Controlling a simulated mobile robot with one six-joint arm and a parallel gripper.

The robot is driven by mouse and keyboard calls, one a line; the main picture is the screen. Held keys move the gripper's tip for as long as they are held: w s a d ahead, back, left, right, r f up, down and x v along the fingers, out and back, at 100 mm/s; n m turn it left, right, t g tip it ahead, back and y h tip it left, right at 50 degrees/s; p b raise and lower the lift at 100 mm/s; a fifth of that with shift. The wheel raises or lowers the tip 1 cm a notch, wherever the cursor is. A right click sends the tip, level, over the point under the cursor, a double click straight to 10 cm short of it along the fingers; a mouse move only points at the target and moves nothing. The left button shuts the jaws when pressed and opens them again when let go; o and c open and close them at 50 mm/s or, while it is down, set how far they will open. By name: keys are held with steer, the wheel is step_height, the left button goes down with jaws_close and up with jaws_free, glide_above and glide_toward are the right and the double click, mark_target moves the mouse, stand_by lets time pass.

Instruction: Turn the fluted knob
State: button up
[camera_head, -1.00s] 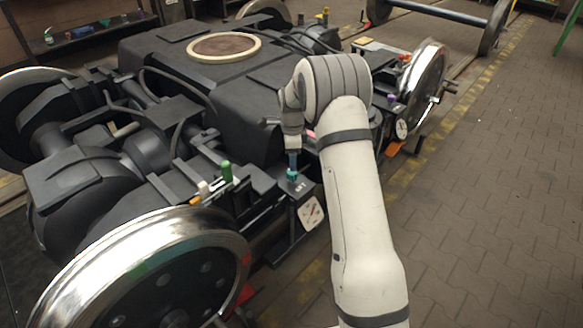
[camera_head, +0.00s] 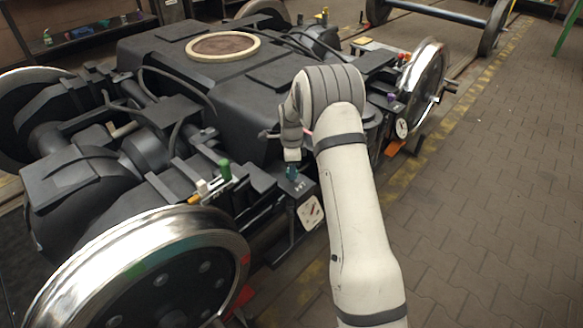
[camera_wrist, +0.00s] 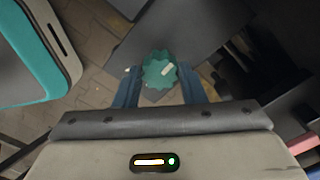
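The fluted knob (camera_wrist: 159,71) is teal with a white mark on its top. In the wrist view it sits between the two blue fingers of my gripper (camera_wrist: 160,84), with a gap on each side. My gripper is open and around or just above the knob; the exact height is hard to tell. In the head view my gripper (camera_head: 291,170) points down at a small block on the near side of the bogie, and its fingers largely hide the knob.
A green knob (camera_head: 225,170) and a pale one (camera_head: 202,187) stand to the left on the dark bogie frame. A large shiny wheel (camera_head: 100,262) is in front at left. Another wheel (camera_head: 436,70) is at the right. The paved floor (camera_head: 480,200) at right is clear.

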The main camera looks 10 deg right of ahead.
steer(key=c, duration=0.4)
steer(key=shift+n, duration=0.3)
